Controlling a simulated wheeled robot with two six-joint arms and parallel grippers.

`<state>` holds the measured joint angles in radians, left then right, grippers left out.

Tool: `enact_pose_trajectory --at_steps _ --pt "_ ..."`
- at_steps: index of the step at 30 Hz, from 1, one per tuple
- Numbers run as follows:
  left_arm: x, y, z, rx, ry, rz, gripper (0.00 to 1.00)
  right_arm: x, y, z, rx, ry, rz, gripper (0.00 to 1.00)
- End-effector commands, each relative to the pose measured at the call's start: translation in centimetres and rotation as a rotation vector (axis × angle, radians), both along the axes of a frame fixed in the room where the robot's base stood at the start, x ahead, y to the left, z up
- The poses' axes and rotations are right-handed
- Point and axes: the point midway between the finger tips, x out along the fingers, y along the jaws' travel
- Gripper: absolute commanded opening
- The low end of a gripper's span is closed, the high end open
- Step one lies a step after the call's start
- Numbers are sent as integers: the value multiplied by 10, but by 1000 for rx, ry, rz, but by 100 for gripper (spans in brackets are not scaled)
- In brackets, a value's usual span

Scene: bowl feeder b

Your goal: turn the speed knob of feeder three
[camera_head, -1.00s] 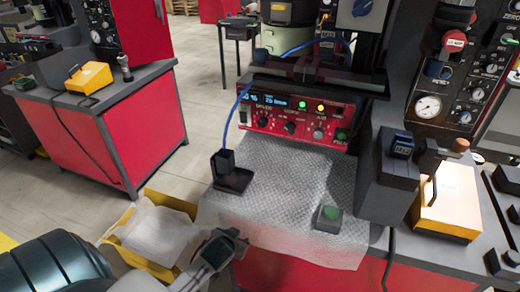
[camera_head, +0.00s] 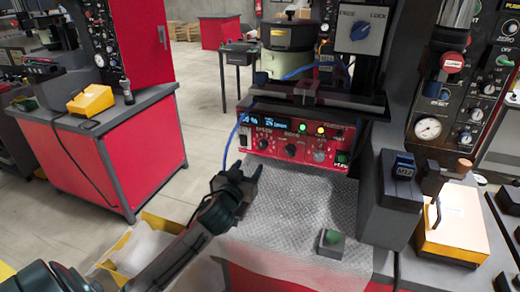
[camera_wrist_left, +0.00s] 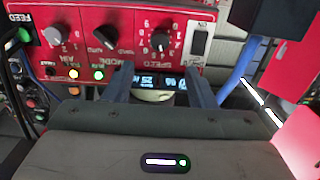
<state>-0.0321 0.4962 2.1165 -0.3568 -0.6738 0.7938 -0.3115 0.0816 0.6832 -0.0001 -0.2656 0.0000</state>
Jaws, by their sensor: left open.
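The red feeder control panel (camera_head: 312,128) stands at the back of the bench with a lit blue display, knobs and lamps. Its speed knob (camera_head: 263,143) is black and at the left of the knob row. In the left wrist view the panel is upside down, and the speed knob (camera_wrist_left: 160,40) shows its dial numbers. My left gripper (camera_head: 243,172) is open and empty, in front of and below the knob, apart from it. In the left wrist view its two fingers (camera_wrist_left: 160,88) stand apart, pointing toward the panel. The right gripper is not in view.
A mode knob (camera_head: 290,150) and a grey knob (camera_head: 319,156) sit right of the speed knob. A blue cable (camera_head: 229,140) hangs left of the panel. A green button box (camera_head: 331,243) stands on the textured mat (camera_head: 295,205). A dark block (camera_head: 389,195) stands at right.

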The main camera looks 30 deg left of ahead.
Motion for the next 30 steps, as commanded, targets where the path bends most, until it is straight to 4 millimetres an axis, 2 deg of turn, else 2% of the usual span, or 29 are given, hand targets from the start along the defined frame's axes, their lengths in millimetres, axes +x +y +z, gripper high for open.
enact_pose_trajectory --at_steps 5,12,18,24,30 --pt "18 5 6 -1 -14 -2 51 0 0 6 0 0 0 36" --pt "63 16 7 -1 -12 -2 51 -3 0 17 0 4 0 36" --pt "93 23 5 1 -11 -3 51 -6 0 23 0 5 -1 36" --pt "105 25 3 0 -10 -4 51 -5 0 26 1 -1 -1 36" --pt "106 25 3 1 -10 -4 51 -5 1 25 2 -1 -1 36"
